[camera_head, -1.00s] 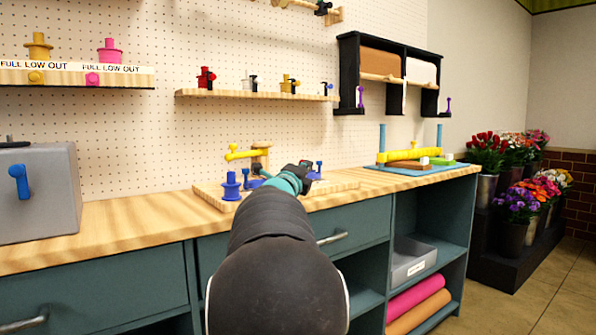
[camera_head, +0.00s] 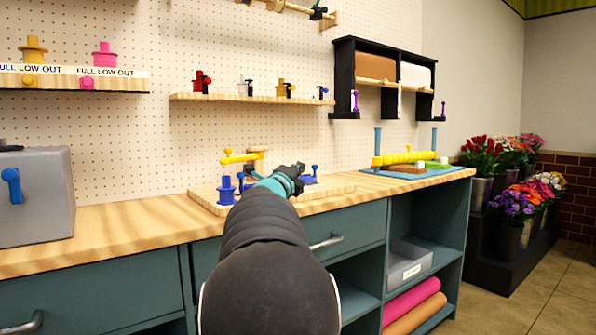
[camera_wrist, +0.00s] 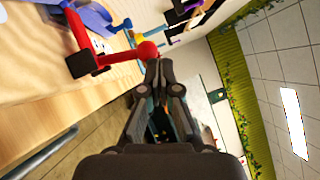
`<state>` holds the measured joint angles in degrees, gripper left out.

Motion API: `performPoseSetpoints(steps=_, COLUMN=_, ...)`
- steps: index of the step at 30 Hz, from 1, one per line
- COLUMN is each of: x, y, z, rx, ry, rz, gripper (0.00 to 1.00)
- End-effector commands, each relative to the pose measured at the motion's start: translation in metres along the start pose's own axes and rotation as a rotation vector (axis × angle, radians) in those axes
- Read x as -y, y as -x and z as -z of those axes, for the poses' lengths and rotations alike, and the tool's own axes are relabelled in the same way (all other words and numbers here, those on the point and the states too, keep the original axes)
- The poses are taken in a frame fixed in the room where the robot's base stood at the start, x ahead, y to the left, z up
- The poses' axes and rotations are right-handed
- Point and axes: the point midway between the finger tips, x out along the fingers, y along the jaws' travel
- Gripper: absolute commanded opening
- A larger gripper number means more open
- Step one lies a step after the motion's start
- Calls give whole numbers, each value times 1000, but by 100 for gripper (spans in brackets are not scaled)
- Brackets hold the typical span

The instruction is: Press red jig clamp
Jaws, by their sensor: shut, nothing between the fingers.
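The red jig clamp (camera_wrist: 115,58) shows in the wrist view, a red lever with a round red knob (camera_wrist: 148,50) at one end and a dark block (camera_wrist: 86,63) at the other. My gripper (camera_wrist: 158,66) is shut and empty, its fingertips right beside the knob. I cannot tell whether they touch it. In the head view my gripper (camera_head: 299,170) is over the wooden jig board (camera_head: 325,192), and my arm hides the red clamp there. A yellow lever (camera_head: 238,157) and blue pegs (camera_head: 227,188) stand on the board.
A grey box (camera_head: 40,205) stands at the left of the workbench (camera_head: 120,228). A blue mat (camera_head: 425,175) with a yellow roll (camera_head: 408,157) lies at the right. A shelf (camera_head: 250,98) with small coloured parts hangs above. Bench space left of the board is clear.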

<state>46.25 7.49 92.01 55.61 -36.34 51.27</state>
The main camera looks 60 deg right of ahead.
Motion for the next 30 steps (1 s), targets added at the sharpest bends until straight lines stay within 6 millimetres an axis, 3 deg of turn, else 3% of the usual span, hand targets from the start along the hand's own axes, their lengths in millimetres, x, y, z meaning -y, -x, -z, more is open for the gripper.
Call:
performPoseSetpoints(steps=7, x=6, y=25, z=17, rx=0, ry=-2, rz=2, gripper=0)
performPoseSetpoints(steps=15, x=20, y=81, z=11, rx=7, ry=-3, rz=0, gripper=0)
performPoseSetpoints(steps=21, x=25, y=110, z=9, rx=7, ry=-3, rz=-1, gripper=0)
performPoseSetpoints(steps=30, x=28, y=123, z=10, rx=4, ry=-1, rz=-1, gripper=0)
